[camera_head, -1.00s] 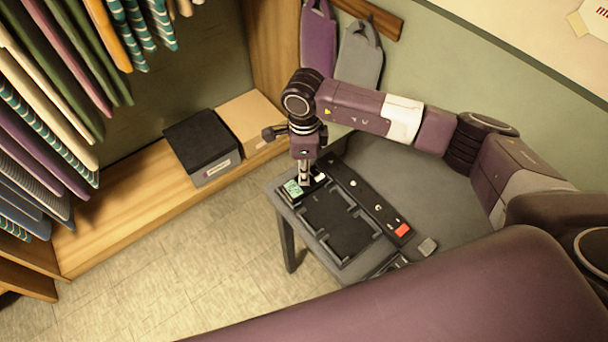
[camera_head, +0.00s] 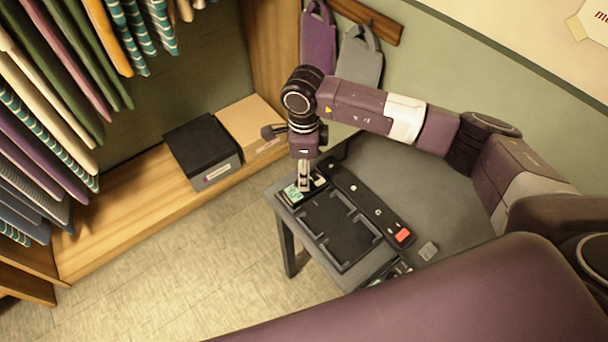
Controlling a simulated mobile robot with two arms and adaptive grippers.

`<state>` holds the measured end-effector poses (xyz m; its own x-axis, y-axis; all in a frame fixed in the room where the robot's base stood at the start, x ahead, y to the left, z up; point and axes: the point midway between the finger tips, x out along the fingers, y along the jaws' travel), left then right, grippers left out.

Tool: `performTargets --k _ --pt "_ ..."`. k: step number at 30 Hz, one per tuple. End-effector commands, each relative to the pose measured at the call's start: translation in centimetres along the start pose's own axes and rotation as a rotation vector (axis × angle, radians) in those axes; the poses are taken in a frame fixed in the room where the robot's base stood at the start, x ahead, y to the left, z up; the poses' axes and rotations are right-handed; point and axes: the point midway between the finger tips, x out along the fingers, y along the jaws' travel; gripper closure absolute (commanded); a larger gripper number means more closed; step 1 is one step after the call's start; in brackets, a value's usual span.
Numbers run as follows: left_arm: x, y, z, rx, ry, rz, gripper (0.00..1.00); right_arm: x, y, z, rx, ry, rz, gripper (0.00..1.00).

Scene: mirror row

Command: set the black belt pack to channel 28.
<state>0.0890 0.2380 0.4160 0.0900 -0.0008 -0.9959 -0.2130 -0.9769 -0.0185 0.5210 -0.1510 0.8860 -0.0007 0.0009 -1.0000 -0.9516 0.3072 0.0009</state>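A small dark unit with a lit green screen (camera_head: 292,194), which looks like the black belt pack, lies at the far left corner of the grey table. My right gripper (camera_head: 304,187) points straight down at its right side. Its narrow fingers look closed together, with nothing visible held between them. The tip is at or just above the unit; I cannot tell whether it touches. The digits on the screen are too small to read. My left gripper is not in view.
A black tray (camera_head: 327,225) with empty slots lies beside the unit. A dark strip with a red button (camera_head: 403,235) runs behind it. A small grey block (camera_head: 428,250) sits at right. A black box (camera_head: 203,150) and a cardboard box (camera_head: 247,122) stand on the wooden bench.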

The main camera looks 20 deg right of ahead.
Motion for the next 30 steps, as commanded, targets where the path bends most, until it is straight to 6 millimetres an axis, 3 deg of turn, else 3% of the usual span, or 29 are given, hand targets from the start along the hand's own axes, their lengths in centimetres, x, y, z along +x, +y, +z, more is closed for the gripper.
performTargets --k 9,15,30 --pt "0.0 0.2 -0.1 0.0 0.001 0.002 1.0 -6.8 -0.1 0.0 0.001 -0.001 -0.004 0.66" --pt "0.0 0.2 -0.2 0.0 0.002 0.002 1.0 -9.6 -0.1 0.0 0.001 0.0 -0.003 0.66" --pt "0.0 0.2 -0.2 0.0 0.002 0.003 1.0 -10.4 0.0 0.0 0.001 0.001 0.0 0.66"
